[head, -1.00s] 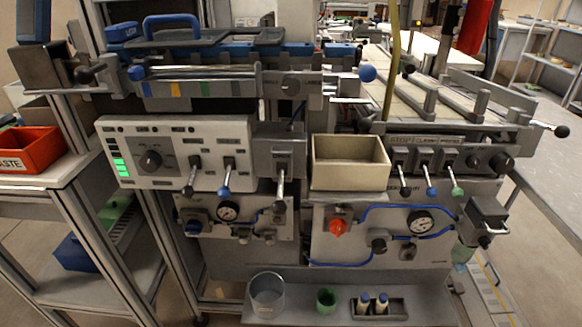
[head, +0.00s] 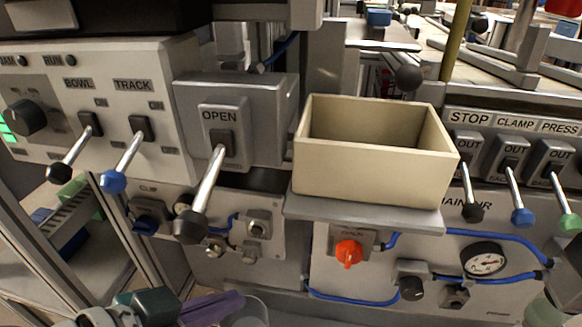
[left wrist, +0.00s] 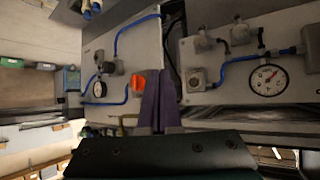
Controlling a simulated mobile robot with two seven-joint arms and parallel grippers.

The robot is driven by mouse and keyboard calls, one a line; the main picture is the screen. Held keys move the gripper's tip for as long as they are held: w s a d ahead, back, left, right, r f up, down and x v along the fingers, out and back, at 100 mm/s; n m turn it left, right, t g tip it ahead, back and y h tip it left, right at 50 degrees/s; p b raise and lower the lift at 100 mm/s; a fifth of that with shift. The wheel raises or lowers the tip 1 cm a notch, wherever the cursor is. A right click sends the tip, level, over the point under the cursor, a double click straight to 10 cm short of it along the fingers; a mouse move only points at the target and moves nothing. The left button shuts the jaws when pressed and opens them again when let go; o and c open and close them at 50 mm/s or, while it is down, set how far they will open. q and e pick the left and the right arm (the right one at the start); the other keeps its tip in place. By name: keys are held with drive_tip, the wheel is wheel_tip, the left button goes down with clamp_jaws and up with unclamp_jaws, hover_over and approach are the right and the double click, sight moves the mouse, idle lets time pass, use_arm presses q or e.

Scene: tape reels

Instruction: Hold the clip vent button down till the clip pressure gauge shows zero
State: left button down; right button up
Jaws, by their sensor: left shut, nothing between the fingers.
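The clip panel (head: 274,207) is at lower left of the head view, below the OPEN lever. A square plate with a round button (head: 258,228) is on its right side; I cannot read its label. It also shows in the left wrist view (left wrist: 195,78). The clip pressure gauge (head: 183,202) is mostly hidden by the lever in the head view. In the upside-down left wrist view the gauge (left wrist: 268,80) shows whole, its needle off to one side, its numbers too small to read. My left gripper (head: 232,303) has purple fingers, shut and empty, below and apart from the panel. My right gripper is out of view.
The long OPEN lever (head: 205,195) hangs before the clip panel. A cream bin (head: 375,165) sits on a shelf to the right. The main air panel, with an orange knob (head: 348,252) and gauge (head: 484,260), is below it. A clear cup (head: 250,312) stands behind my fingers.

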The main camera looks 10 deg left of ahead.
sight(257, 231)
use_arm(q)
drive_tip(key=w+b, duration=0.6)
drive_tip(key=w, duration=0.2)
drive_tip(key=shift+w+d, duration=0.15)
drive_tip(key=shift+w, duration=0.2)
idle(1.6)
idle(0.4)
drive_tip(key=shift+w, duration=0.4)
